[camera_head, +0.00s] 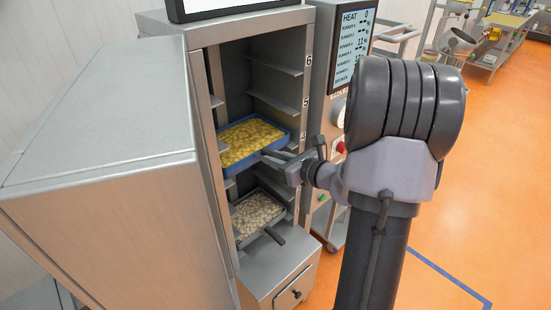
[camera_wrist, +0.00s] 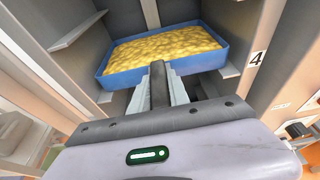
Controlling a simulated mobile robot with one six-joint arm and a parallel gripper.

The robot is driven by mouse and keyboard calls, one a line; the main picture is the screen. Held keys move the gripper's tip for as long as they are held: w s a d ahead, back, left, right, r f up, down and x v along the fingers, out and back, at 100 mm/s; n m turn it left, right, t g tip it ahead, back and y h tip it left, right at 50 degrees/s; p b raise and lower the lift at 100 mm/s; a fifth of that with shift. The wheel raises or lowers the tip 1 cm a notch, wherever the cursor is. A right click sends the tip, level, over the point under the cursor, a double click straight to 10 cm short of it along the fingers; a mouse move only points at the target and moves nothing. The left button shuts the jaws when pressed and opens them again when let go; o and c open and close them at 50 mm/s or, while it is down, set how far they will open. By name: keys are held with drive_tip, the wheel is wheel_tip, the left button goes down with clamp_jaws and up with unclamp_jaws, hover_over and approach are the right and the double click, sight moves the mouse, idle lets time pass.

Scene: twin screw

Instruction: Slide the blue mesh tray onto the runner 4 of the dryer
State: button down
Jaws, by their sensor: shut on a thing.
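The blue mesh tray (camera_head: 245,161), filled with yellow pieces, is inside the open dryer (camera_head: 203,95). It also shows in the wrist view (camera_wrist: 125,80), with its handle towards me. The "4" label (camera_wrist: 257,57) is to the right of the tray, and a right-hand runner ledge (camera_wrist: 229,71) shows beside and slightly below its rim. I cannot tell whether the tray rests on both ledges. My gripper (camera_wrist: 159,86) is shut on the tray's dark handle, in front of the opening. It shows in the head view (camera_head: 282,163) from behind.
Below is another tray (camera_head: 238,237) with pale pieces, its dark handle sticking out. Empty ledges (camera_head: 275,100) are above. The dryer's open door (camera_head: 110,120) is at left. A control cabinet (camera_head: 343,85) with a screen stands close at right.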

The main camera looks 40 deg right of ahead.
drive_tip(key=c, duration=1.2)
unclamp_jaws()
drive_tip(key=shift+o, duration=0.2)
drive_tip(key=shift+f, duration=0.1)
drive_tip(key=shift+s, duration=0.15)
drive_tip(key=p+v, duration=0.3)
drive_tip(key=v, duration=1.4)
drive_tip(key=shift+s, duration=0.1)
